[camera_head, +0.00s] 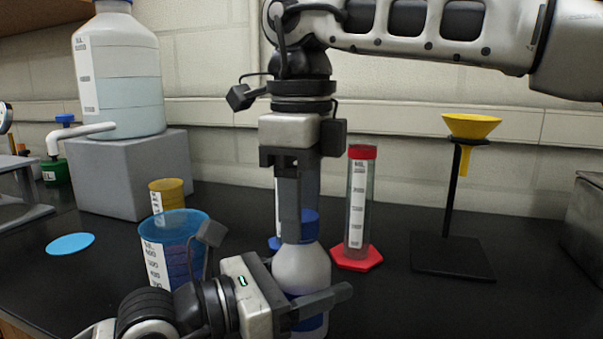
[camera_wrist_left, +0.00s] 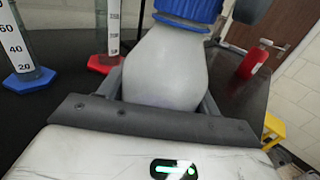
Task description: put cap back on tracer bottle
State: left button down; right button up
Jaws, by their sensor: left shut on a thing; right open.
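The white tracer bottle (camera_head: 302,268) stands upright on the black bench. My left gripper (camera_head: 316,304) is shut around its body from the left. The left wrist view also shows the bottle (camera_wrist_left: 165,65) between the left fingers. The blue cap (camera_head: 310,227) is at the top of the bottle. In the left wrist view the cap (camera_wrist_left: 188,10) sits over the neck, with a blue ring at its lower edge; how tightly it sits cannot be told. My right gripper (camera_head: 291,235) points down from above, open, its fingers on either side of the cap.
A blue beaker (camera_head: 178,250) stands close left of the bottle, a yellow beaker (camera_head: 168,190) behind it. A red-based cylinder (camera_head: 358,205) and a yellow funnel (camera_head: 470,126) on a stand are to the right. A blue-based cylinder is partly hidden behind my right gripper. A carboy (camera_head: 118,75) stands left.

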jog(key=shift+f, duration=0.25)
jog(key=c, duration=1)
jog(key=o, duration=1.1)
jog(key=shift+o, duration=0.2)
jog(key=shift+r, duration=0.1)
notch_tip(320, 180, up, 12)
